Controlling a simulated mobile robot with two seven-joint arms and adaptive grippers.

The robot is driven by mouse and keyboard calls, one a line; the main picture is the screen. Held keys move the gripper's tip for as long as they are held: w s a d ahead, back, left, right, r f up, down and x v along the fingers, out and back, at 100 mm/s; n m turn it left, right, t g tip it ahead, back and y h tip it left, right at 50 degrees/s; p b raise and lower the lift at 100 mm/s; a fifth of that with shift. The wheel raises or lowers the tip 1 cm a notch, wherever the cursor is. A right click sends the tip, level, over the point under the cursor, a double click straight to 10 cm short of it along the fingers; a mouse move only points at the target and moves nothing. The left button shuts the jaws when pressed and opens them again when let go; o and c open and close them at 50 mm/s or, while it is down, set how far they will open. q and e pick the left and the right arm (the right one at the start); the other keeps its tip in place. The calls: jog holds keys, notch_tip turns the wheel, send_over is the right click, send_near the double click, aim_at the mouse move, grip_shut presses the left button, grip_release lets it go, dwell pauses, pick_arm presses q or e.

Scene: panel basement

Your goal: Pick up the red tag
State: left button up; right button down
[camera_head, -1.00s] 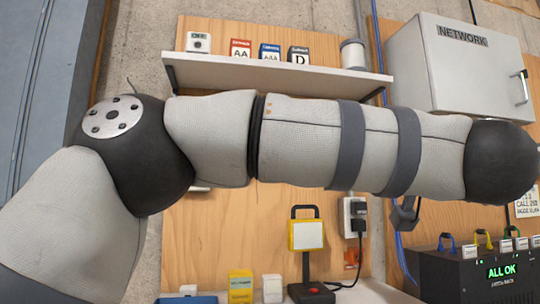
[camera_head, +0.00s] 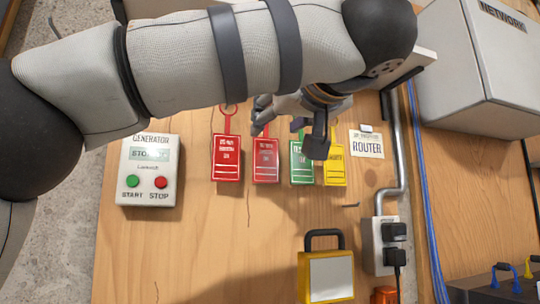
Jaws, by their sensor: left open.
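Two red tags hang side by side on the wooden panel in the head view, a left one (camera_head: 226,158) and a right one (camera_head: 265,160). Each has white print too small to read surely. My left gripper (camera_head: 287,138) is open, in front of the panel. One finger overlaps the top of the right red tag, and the other dark finger overlaps the green tag (camera_head: 300,170) and part of the yellow tag (camera_head: 335,178). I see nothing held between the fingers. Whether a finger touches a tag, I cannot tell. My right gripper is out of view.
A generator box (camera_head: 149,170) with green and red buttons is mounted left of the tags. A router label (camera_head: 367,144), a conduit (camera_head: 393,150) and a socket box (camera_head: 379,250) are to the right. The grey network cabinet (camera_head: 480,65) is upper right.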

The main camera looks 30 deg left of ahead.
aim_at(266, 133)
pick_arm(q)
jog(key=x, duration=0.8)
jog(key=shift+w+d, duration=0.1)
jog(key=shift+w, duration=0.05)
jog(key=shift+r, duration=0.1)
jog(key=c, duration=0.4)
jog(key=shift+c, duration=0.2)
